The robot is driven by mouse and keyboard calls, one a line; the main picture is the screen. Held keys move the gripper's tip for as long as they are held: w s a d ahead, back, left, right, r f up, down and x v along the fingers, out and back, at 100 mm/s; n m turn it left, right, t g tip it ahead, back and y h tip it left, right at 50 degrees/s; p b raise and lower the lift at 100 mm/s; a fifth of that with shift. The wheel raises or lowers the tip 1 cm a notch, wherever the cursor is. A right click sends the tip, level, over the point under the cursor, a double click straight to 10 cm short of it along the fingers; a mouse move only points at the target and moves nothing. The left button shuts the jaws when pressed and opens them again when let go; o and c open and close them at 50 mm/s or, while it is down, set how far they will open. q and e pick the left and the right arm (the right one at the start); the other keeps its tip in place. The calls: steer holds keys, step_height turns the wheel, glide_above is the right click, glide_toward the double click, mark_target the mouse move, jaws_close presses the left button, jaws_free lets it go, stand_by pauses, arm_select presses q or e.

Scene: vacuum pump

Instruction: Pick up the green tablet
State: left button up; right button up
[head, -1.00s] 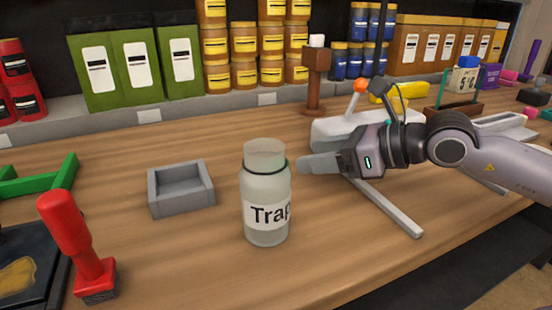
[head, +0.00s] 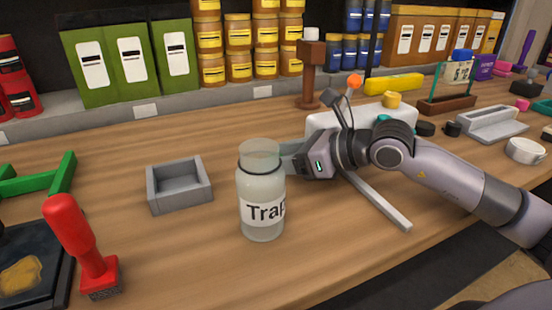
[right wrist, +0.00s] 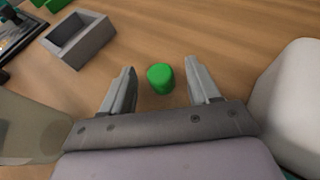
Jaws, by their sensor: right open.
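The green tablet (right wrist: 160,78) is a small round green piece on the wooden table, seen in the right wrist view. It lies between and slightly beyond the fingertips of my right gripper (right wrist: 163,80), which is open with nothing held. In the head view my right gripper (head: 288,158) reaches in from the right, behind the jar marked "Trap" (head: 262,190). The jar and the gripper hide the tablet there. My left gripper is not in view.
A grey open box (head: 180,187) stands left of the jar; it also shows in the right wrist view (right wrist: 95,50). A red-handled stamp (head: 85,250) stands front left. A white machine (head: 345,118) with a grey bar is close to my right arm. Shelves line the back.

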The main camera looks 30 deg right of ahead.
steer(key=c, duration=1.1)
steer(key=shift+r, duration=0.1)
